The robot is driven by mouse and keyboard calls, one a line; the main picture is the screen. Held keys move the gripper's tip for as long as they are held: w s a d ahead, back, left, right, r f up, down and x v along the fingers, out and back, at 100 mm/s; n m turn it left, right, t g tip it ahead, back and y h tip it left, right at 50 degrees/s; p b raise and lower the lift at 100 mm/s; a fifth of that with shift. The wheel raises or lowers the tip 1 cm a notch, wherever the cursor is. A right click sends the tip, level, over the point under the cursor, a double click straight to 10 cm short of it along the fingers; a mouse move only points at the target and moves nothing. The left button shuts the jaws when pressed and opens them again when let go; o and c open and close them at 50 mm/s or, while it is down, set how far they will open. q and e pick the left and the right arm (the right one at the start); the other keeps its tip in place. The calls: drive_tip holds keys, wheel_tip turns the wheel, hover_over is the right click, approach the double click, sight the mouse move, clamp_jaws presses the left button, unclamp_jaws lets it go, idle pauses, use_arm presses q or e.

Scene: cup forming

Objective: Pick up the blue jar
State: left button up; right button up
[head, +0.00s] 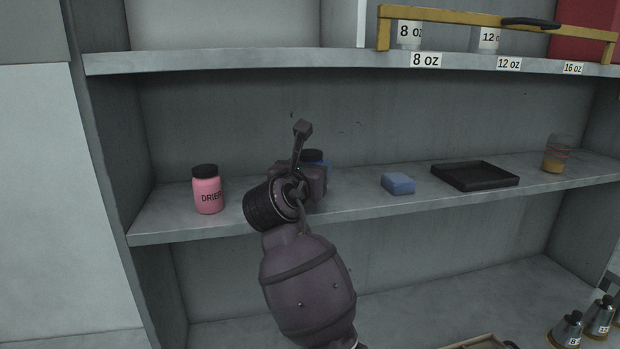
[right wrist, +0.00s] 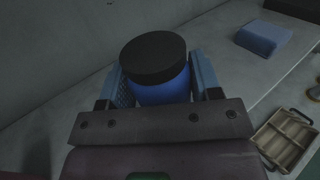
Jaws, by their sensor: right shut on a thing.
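The blue jar (right wrist: 163,88) has a black lid and stands between the two fingers of my right gripper (right wrist: 160,91) in the right wrist view. The gripper is shut on it, with a finger against each side. In the head view my right arm hides most of the jar (head: 313,156); its dark lid and a bit of blue show behind my right gripper (head: 318,170). The jar is at the middle shelf (head: 440,200), and I cannot tell whether it touches the shelf. My left gripper is out of view.
The upper shelf (head: 250,61) runs above. A compartment tray (right wrist: 286,140) lies lower down.

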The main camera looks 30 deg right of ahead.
sight(310, 152)
wheel_tip(310, 152, up, 6)
drive_tip(key=shift+f, duration=0.2)
drive_tip(key=s+a+b, duration=0.1)
drive_tip(key=s+a, duration=0.1)
drive_tip(key=s, duration=0.7)
drive_tip(key=s+a+b, duration=0.1)
drive_tip(key=s+a, duration=0.2)
drive_tip(key=s, duration=0.7)
drive_tip(key=shift+f, duration=0.2)
drive_tip(key=shift+s, duration=0.1)
